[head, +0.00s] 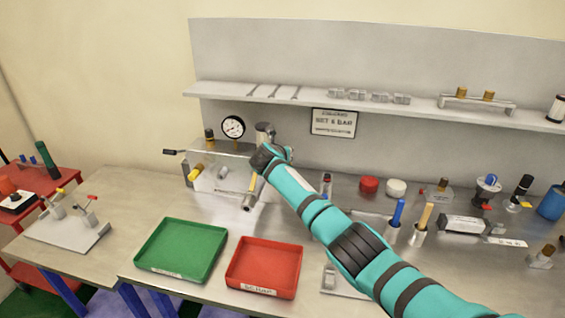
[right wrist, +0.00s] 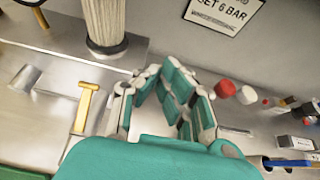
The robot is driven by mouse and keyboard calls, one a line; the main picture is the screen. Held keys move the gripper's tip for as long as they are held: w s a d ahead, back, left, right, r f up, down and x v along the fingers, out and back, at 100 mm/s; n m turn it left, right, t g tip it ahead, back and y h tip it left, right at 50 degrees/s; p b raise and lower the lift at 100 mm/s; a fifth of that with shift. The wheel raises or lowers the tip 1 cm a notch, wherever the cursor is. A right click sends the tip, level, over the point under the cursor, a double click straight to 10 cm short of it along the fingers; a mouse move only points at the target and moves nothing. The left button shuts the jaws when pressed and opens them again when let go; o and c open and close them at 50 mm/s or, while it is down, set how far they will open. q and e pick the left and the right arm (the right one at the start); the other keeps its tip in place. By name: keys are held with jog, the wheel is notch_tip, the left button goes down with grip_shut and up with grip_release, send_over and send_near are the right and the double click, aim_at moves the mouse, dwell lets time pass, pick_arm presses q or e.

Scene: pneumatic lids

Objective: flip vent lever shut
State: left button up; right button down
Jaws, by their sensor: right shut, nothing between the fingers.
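A metal pneumatic unit (head: 235,165) stands on the bench with a round gauge (head: 233,127) on top. A yellow lever (head: 251,185) is on its right part, beside my right gripper (head: 266,158). In the right wrist view the yellow lever (right wrist: 84,108) lies left of my fingers (right wrist: 172,95), apart from them. A second yellow handle (head: 195,172) and a black-tipped lever (head: 170,151) are on the unit's left side. I cannot tell from labels which is the vent lever. My right gripper is shut and empty, and its arm hides part of the unit. My left gripper is not in view.
A green tray (head: 181,250) and a red tray (head: 264,268) lie in front of the unit. A ribbed pale cylinder (right wrist: 103,22) rises behind the yellow lever. Caps and tools, including a red cap (head: 369,184), stand to the right. A shelf (head: 320,97) runs above.

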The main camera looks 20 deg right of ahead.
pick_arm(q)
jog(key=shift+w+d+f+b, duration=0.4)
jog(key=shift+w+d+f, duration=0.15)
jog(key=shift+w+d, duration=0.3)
pick_arm(e)
notch_tip(320, 180, up, 4)
jog(key=shift+w+d+r, duration=0.1)
jog(key=shift+r, duration=0.1)
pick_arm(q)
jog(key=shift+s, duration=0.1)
